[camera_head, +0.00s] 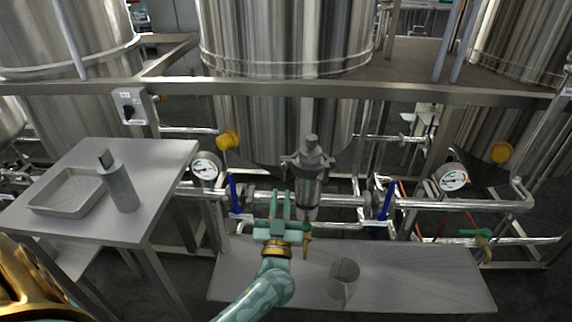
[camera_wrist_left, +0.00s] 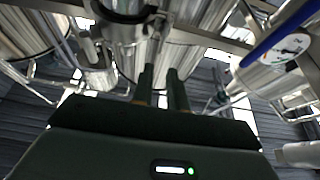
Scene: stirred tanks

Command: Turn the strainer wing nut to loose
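The strainer (camera_head: 308,190) is a steel upright housing on the horizontal pipe, with a capped top. The wing nut (camera_head: 309,160) appears to be the part with two side wings at its top; its setting cannot be read. My left gripper (camera_head: 279,205) is just left of the strainer body, below the wings, fingers pointing up. In the left wrist view, the fingers (camera_wrist_left: 163,88) stand apart with a narrow gap and nothing seen between them. A rounded steel fitting (camera_wrist_left: 125,22), perhaps part of the strainer, shows above them. My right gripper is not in view.
Blue-handled valves (camera_head: 234,192) and (camera_head: 385,200) flank the strainer on the pipe. Gauges (camera_head: 205,167) and (camera_head: 454,177) stand further out. A low bench (camera_head: 420,285) below holds a clear beaker (camera_head: 343,277). A side table (camera_head: 150,160) at left carries a tray (camera_head: 68,208) and a grey cylinder (camera_head: 120,188).

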